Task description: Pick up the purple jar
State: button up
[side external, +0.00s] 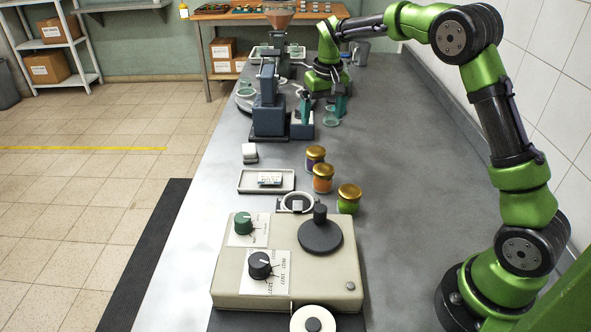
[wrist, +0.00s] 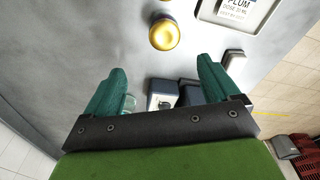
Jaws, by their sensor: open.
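The purple jar (side external: 315,158) has a gold lid and stands upright on the grey bench, at the back of a short row of jars. In the wrist view a gold-lidded jar (wrist: 164,34), with a little purple at its edge, lies ahead of the fingertips and apart from them. My gripper (side external: 323,107) has teal fingers and hangs behind the jars, over the bench. In the wrist view my gripper (wrist: 162,66) is open, with nothing between its fingers.
An orange jar (side external: 322,179) and a green jar (side external: 348,199) stand in front of the purple one. A tray (side external: 248,187) with a label card lies to the left. A dark blue device (side external: 268,115) stands behind. The bench to the right is clear.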

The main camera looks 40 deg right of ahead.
aim_at(316, 150)
jog(key=f, duration=0.6)
jog(key=w+f, duration=0.1)
jog(key=f, duration=0.2)
jog(key=shift+d, duration=0.15)
jog(key=shift+w+a+f, duration=0.15)
jog(key=shift+f, duration=1.25)
jog(key=shift+w+a+f, duration=0.1)
jog(key=shift+w+f, duration=0.05)
jog(key=shift+f, duration=1.25)
jog(key=shift+c, duration=0.2)
jog(key=shift+r, duration=0.1)
jog(key=c, duration=1.2)
